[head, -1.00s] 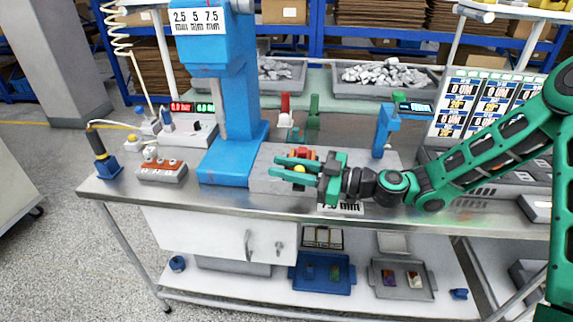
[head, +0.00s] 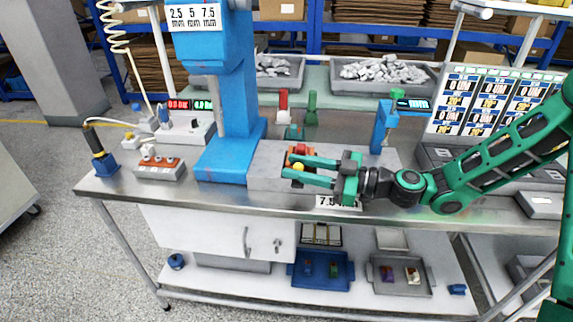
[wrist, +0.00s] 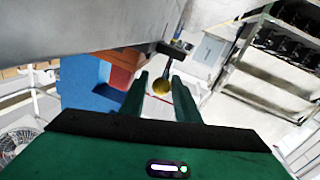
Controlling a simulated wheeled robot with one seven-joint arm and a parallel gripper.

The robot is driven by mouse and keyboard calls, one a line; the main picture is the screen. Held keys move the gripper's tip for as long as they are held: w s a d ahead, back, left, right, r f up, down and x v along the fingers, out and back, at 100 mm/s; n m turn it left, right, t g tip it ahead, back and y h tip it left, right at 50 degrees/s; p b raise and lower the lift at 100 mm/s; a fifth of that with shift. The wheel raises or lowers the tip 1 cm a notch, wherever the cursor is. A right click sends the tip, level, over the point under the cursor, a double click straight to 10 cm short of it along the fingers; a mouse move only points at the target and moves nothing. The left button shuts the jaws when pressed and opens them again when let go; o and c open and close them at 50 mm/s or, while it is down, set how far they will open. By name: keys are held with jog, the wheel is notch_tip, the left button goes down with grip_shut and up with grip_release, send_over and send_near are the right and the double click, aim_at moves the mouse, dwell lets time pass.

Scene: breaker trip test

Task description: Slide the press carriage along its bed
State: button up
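The gripper is open. My fingers hide part of the carriage's front.
A card marked 7.5 mm (head: 338,202) lies at the bench's front edge. A switch box (head: 160,168) and a blue holder with a black handle (head: 105,163) stand left of the press. A small blue stand (head: 383,125) is behind right. Grey bins (head: 385,92) stand at the back.

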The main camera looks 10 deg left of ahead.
jog(key=d, duration=0.7)
jog(key=shift+s, duration=0.4)
